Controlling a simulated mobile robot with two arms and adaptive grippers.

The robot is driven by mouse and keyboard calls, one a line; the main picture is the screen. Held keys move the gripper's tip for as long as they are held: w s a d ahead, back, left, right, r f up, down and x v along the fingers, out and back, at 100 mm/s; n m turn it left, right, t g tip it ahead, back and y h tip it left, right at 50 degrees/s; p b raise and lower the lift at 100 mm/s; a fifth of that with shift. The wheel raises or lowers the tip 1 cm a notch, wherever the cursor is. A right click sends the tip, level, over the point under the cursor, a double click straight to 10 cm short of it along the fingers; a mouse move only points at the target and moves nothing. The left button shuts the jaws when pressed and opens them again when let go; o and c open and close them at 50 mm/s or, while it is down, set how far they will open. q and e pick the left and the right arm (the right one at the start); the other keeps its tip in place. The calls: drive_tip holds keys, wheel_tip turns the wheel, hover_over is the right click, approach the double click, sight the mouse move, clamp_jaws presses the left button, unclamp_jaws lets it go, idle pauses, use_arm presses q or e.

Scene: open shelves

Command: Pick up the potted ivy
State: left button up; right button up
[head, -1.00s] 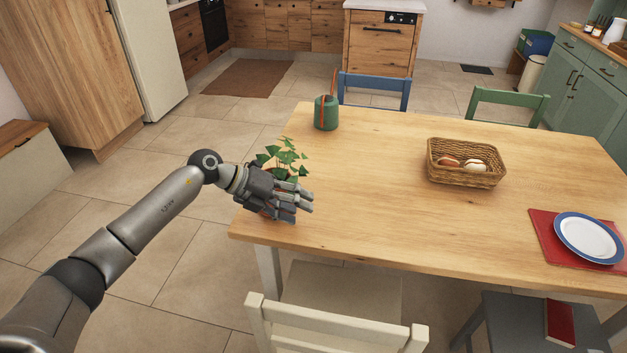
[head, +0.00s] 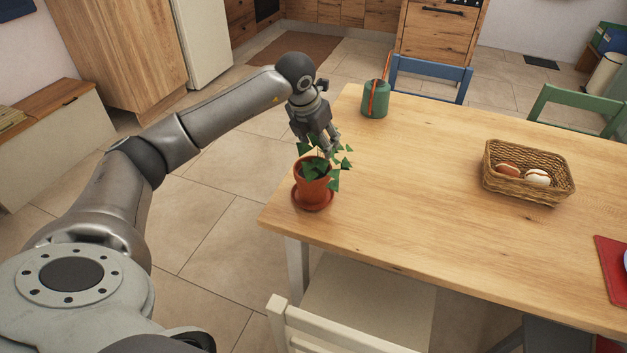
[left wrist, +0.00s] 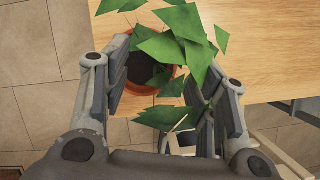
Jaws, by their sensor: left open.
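The potted ivy (head: 313,185) stands upright in a terracotta pot on a saucer (head: 312,200), at the near left corner of the wooden table. Its green leaves spread over the rim. My left gripper (head: 327,150) is above and just behind the pot, pointing down at the leaves. In the left wrist view, my left gripper (left wrist: 160,95) is open, with its fingers on either side of the leaves and the pot (left wrist: 150,80). Leaves hide part of the pot and the right finger there. My right gripper is not in view.
On the table (head: 420,190) are a green watering can (head: 375,104) at the back left and a wicker basket (head: 527,190) with bread to the right. A white chair (head: 350,310) stands at the near edge. Blue and green chairs stand behind. The table middle is clear.

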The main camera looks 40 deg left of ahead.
use_arm(q)
drive_tip(key=p+x, duration=0.1)
drive_tip(key=x, duration=0.4)
drive_tip(key=shift+s+f, duration=0.1)
clamp_jaws()
idle(0.4)
